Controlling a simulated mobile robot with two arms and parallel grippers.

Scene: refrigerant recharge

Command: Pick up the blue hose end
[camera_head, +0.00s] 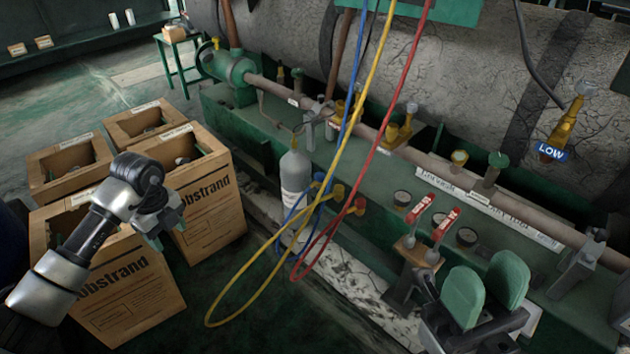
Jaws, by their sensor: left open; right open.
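The blue hose (345,115) hangs from the top, loops low near the grey cylinder and curves back up. Its end lies among small coloured fittings (338,191) at the front of the green bench; the hoses cross there, so I cannot tell exactly which fitting it meets. A yellow hose (376,75) and a red hose (400,110) hang beside it. My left gripper (166,232) is over the cardboard boxes, left of the hoses, open, fingers partly hidden. My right gripper (487,288), with green finger pads, is open and empty at the lower right, apart from the hoses.
A grey cylinder (296,185) stands just behind the blue loop. Open cardboard boxes (210,205) stand at the left. The green bench (400,175) carries a pipe, gauges and red-handled valves (436,225) between the hoses and my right gripper. A large grey tank (470,75) blocks the back.

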